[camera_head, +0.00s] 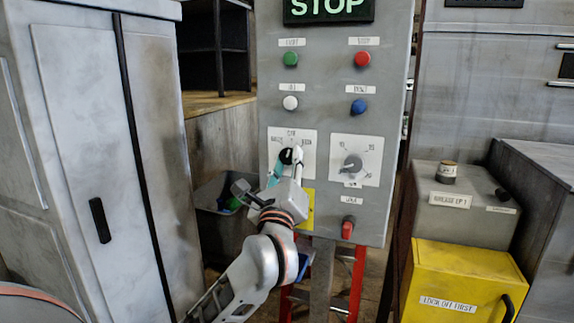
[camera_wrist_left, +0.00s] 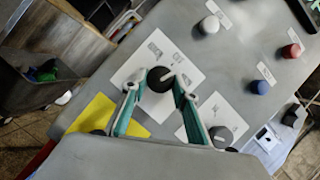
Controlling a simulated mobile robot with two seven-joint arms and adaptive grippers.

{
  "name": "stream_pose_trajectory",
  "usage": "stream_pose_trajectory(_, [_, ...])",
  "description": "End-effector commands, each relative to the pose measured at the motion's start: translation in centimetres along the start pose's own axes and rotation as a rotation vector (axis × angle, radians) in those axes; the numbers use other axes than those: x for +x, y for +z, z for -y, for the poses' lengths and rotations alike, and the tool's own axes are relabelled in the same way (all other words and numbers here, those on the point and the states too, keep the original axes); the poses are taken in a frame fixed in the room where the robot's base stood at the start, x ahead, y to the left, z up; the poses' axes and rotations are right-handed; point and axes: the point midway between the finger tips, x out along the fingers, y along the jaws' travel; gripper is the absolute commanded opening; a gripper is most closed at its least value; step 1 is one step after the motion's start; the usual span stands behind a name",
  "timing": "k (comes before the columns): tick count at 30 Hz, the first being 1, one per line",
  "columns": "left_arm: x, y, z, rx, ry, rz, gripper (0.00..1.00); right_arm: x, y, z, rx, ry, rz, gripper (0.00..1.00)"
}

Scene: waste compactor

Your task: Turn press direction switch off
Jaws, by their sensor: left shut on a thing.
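The grey control panel (camera_head: 330,110) stands upright ahead of me. Its press direction switch (camera_head: 287,156) is a black rotary knob on a white label plate at the panel's left. The knob also shows in the left wrist view (camera_wrist_left: 160,79), with a light pointer mark on its face. My left gripper (camera_head: 287,158) reaches up to the knob, and its two fingers (camera_wrist_left: 162,90) sit on either side of it, shut on it. The fingers partly hide the knob and its plate in the head view. My right gripper is not in view.
A grey dial (camera_head: 352,164) sits right of the switch, with a red switch (camera_head: 347,228) below it. Green (camera_head: 290,59), red (camera_head: 362,59), white (camera_head: 290,102) and blue (camera_head: 358,106) buttons are above. A cabinet (camera_head: 95,150) stands left; a yellow box (camera_head: 460,285) stands right.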

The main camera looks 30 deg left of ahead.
Motion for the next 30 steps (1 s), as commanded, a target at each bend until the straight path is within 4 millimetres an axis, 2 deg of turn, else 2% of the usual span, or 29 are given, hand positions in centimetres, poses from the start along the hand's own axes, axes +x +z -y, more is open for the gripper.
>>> stream_pose_trajectory(6, [0.0, 0.1, 0.1, -0.148, 0.06, 0.003, 0.07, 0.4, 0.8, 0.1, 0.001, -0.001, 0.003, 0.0])
stream_pose_trajectory(13, [0.0, 0.1, 0.2, -0.243, 0.1, 0.002, 0.07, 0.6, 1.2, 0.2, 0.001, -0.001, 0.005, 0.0])
stream_pose_trajectory(30, [0.1, 0.2, 0.3, -0.288, 0.119, 0.004, 0.07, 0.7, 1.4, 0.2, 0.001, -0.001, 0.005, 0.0])
